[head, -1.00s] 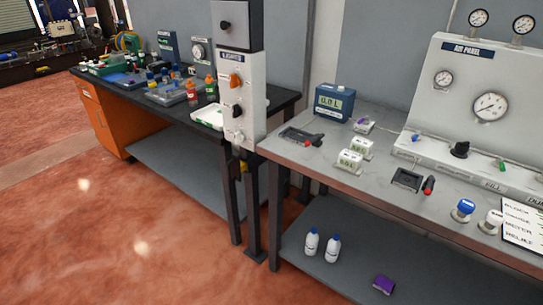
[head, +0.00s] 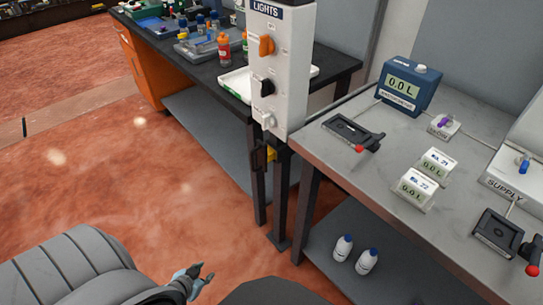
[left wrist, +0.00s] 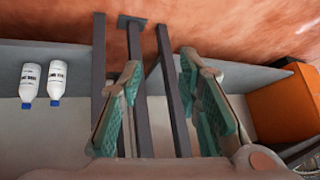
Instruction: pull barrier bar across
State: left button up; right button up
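I cannot make out a barrier bar for certain in either view. A small yellow and black fitting (head: 262,157) sits on the dark post below the lights box (head: 278,70) in the head view. My left gripper (head: 202,277) is at the bottom of the head view, over the red floor, to the left of and apart from that post. In the left wrist view its two teal-padded fingers (left wrist: 158,100) stand apart with nothing between them. Dark table legs and posts show beyond them. My right gripper is not in view.
A grey workbench (head: 318,152) with gauges and levers stands at the right, with two white bottles (head: 343,247) on its lower shelf. A black-topped bench (head: 205,68) with an orange cabinet (head: 142,66) stands behind. The red floor (head: 90,160) at left is open.

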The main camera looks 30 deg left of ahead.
pick_arm(q)
jog(key=w+a+r+t+b, duration=0.35)
jog(key=w+a+r, duration=0.25)
jog(key=w, duration=0.3)
notch_tip(320, 180, up, 18)
jog(key=m+t+h+b, duration=0.2)
jog(key=t+h+b, duration=0.2)
jog(key=t+b, duration=0.35)
send_over(253, 171)
jog(key=shift+w+a+r, duration=0.1)
jog(key=shift+w+a, duration=0.05)
jog(key=shift+a, duration=0.15)
jog(key=shift+w+d, duration=0.1)
jog(key=shift+w, duration=0.15)
jog(key=shift+c, duration=0.3)
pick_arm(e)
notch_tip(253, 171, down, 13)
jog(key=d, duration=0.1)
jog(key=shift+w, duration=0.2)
pick_arm(q)
jog(key=shift+s, duration=0.1)
grip_shut()
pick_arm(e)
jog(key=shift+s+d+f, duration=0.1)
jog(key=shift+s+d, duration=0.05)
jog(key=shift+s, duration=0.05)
